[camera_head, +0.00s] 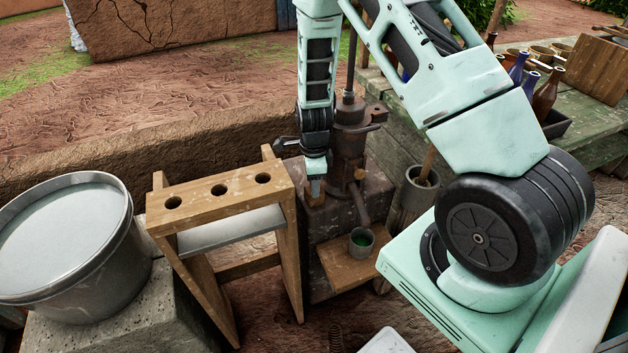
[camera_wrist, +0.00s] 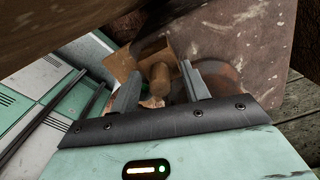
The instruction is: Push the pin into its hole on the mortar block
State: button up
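My gripper (camera_head: 315,178) points down at the front top of the dark block (camera_head: 375,192) under the iron pump. In the wrist view my gripper (camera_wrist: 160,78) shows its two grey fingers apart. A brown wooden pin (camera_wrist: 160,80) shows between and beyond the fingertips, beside a lighter brown wooden piece (camera_wrist: 121,63). I cannot tell whether the pin touches a finger. The pin's hole is not visible, and I cannot tell how deep the pin sits.
A wooden stand with three holes (camera_head: 220,190) is close on the left, beside a large grey bucket (camera_head: 105,285). The iron pump (camera_head: 351,145) rises right behind my gripper. A small cup (camera_head: 361,243) sits below its spout. A green table (camera_head: 592,130) with bottles is at right.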

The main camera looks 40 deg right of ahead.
jog(key=shift+r, duration=0.15)
notch_tip(320, 180, up, 17)
jog(key=p, duration=0.1)
dwell(0.4)
dwell(0.4)
